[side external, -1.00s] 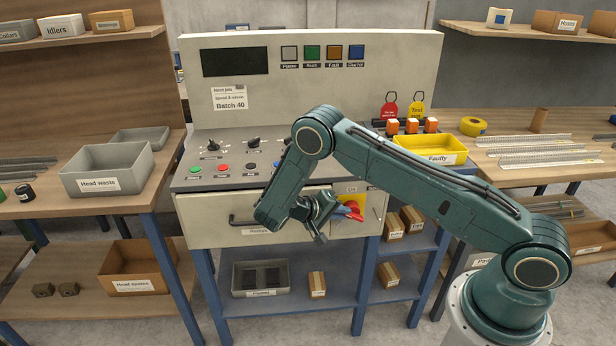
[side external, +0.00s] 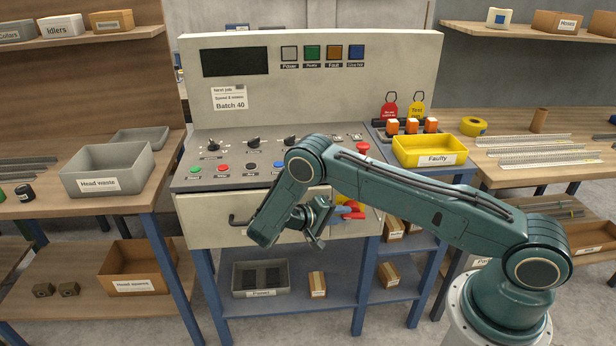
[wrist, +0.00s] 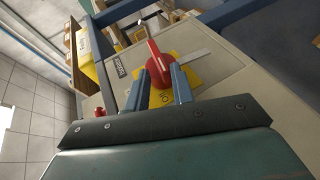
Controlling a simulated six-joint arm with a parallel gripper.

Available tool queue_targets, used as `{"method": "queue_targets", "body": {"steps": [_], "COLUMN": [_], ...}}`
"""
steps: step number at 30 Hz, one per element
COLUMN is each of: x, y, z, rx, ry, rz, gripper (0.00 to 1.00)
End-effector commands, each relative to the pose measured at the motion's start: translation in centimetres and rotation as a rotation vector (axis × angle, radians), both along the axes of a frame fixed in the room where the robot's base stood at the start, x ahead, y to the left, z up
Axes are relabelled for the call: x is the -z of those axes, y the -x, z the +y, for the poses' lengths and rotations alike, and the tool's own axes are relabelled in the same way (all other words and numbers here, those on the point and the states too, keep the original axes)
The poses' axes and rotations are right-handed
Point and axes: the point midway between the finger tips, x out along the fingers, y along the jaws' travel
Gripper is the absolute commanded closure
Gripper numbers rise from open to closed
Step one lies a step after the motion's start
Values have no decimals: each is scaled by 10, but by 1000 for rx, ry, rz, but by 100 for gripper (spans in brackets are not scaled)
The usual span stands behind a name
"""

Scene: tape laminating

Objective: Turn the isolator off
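The isolator is a red rotary handle (wrist: 157,66) on a yellow plate (wrist: 188,44) on the machine's front panel. Lettering shows on the lower part of the plate, between my fingers. My gripper (wrist: 160,72) is open, with one blue-grey finger on each side of the red handle. Whether either finger touches the handle I cannot tell.
Above the isolator is the sloped control desk with knobs, coloured buttons and a red mushroom button (side external: 362,148). A drawer handle (side external: 238,221) is left of my wrist. A yellow Faulty bin (side external: 430,151), orange-topped padlocks (side external: 411,126) and red and yellow tags (side external: 416,105) are at right.

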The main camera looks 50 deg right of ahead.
Motion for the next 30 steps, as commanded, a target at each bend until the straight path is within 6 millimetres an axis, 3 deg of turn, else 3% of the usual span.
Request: {"method": "queue_targets", "body": {"steps": [17, 30], "x": [-3, -11], "y": [-1, 2], "z": [0, -3], "rx": [0, 1], "ry": [-16, -124], "rz": [-22, -132], "gripper": [68, 68]}}
